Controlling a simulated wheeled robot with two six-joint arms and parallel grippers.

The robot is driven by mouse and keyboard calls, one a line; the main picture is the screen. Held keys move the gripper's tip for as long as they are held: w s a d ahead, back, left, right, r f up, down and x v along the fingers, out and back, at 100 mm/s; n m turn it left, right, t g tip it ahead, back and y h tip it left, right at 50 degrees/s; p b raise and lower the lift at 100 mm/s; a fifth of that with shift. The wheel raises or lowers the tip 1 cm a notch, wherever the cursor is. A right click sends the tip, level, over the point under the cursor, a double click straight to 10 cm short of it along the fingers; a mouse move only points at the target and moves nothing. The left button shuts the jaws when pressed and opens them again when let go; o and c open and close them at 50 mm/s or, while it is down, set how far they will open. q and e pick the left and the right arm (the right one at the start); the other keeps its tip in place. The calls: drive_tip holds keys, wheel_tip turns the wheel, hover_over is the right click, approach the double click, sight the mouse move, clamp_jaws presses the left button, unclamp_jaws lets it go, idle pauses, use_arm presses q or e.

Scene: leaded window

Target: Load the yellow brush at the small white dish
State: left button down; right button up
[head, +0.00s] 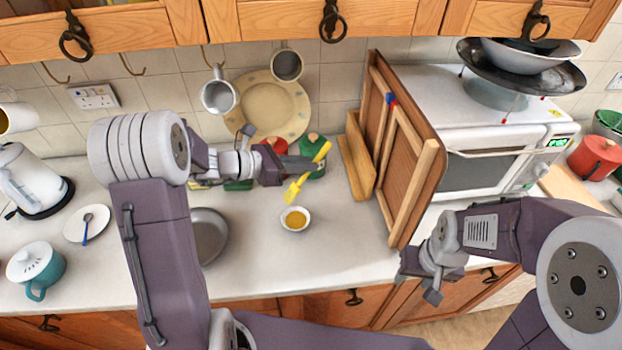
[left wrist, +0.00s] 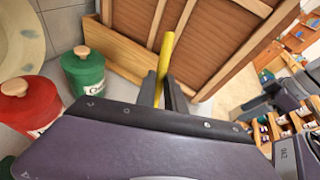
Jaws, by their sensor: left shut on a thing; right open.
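The yellow brush (head: 293,188) is held in my left gripper (head: 308,166), which is shut on its handle. Its head points down and left, just above the small white dish (head: 303,228) and apart from it. The dish stands on the counter with something orange-yellow (head: 296,218) inside. In the left wrist view the yellow handle (left wrist: 166,55) sticks up between the fingers (left wrist: 162,90); the brush head is hidden there. My right gripper (head: 433,283) is open and empty at the counter's front edge, far right of the dish.
Green (head: 312,146) and red canisters stand behind the left gripper. Wooden boards (head: 412,170) lean against the microwave (head: 490,150) on the right. A dark pan (head: 209,235) lies left of the dish. The counter around and in front of the dish is clear.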

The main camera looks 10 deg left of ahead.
sight(302, 175)
use_arm(q)
wheel_tip(302, 175, down, 2)
drive_tip(key=shift+f+t+h, duration=0.25)
drive_tip(key=shift+t+h, duration=0.35)
drive_tip(key=shift+h, duration=0.1)
drive_tip(key=shift+a+f+b, duration=0.3)
drive_tip(key=shift+f+b, duration=0.35)
drive_tip(key=shift+f, duration=0.1)
wheel_tip(302, 175, down, 5)
drive_tip(key=b, duration=0.3)
drive_tip(key=shift+r+b, duration=0.2)
drive_tip(key=shift+b, duration=0.2)
use_arm(e)
drive_tip(key=f, duration=0.5)
drive_tip(key=shift+d+f, duration=0.2)
use_arm(q)
drive_tip(key=shift+d, duration=0.1)
